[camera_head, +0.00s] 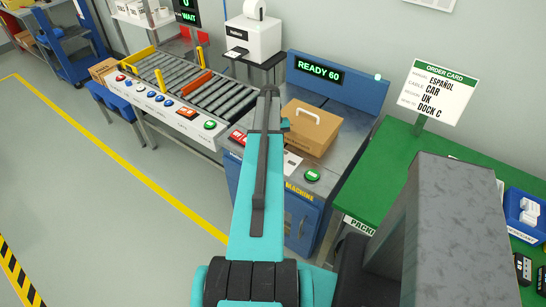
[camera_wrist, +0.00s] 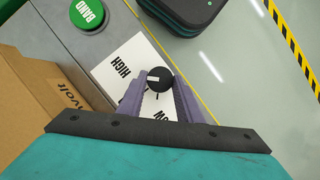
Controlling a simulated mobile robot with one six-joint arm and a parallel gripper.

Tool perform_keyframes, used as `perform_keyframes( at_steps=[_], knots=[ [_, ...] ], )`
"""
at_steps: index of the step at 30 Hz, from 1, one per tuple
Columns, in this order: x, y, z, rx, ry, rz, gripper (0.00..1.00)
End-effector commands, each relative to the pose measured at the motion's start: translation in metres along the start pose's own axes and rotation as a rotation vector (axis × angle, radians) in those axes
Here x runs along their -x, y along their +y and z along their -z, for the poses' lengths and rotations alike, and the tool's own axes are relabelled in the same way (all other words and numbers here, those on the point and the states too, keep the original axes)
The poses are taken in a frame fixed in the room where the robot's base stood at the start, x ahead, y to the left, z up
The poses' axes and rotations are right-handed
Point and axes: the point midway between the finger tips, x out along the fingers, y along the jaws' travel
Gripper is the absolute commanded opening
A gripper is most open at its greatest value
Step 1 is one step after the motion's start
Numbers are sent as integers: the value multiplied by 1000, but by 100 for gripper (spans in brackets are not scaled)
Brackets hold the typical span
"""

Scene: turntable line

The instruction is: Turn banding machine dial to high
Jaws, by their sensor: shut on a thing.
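The black dial (camera_wrist: 158,76) sits on a white label plate on the banding machine (camera_head: 335,88). In the wrist view, the label HIGH (camera_wrist: 121,66) is left of the dial and a partly covered second label, seemingly LOW (camera_wrist: 163,114), is below it. A pale pointer mark on the dial lies toward its left side, on the side of HIGH. My gripper (camera_wrist: 158,88) is shut on the dial, one purple-grey finger on each side. In the head view my teal arm hides the dial and the fingers.
A cardboard box (camera_head: 310,128) with a white handle stands on the machine, close beside my gripper. A green BAND button (camera_wrist: 87,14) is near the dial. The display (camera_head: 319,69) reads READY 60. A roller conveyor (camera_head: 190,85) is left; a green packing table (camera_head: 385,165) is right.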

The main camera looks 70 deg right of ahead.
Motion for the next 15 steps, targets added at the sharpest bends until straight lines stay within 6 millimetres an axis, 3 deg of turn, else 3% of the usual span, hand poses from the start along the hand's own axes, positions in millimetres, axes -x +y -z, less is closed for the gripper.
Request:
perform_keyframes(
  at_steps=[1, 2, 4, 15],
  knots=[
    [-1, -5, -2, 4, -6, 10, 10],
    [-1, -5, -2, 4, -6, 10, 37],
    [-1, -4, -2, 4, -7, 9, 49],
    [0, -2, -1, 2, -3, 6, 51]
  ],
)
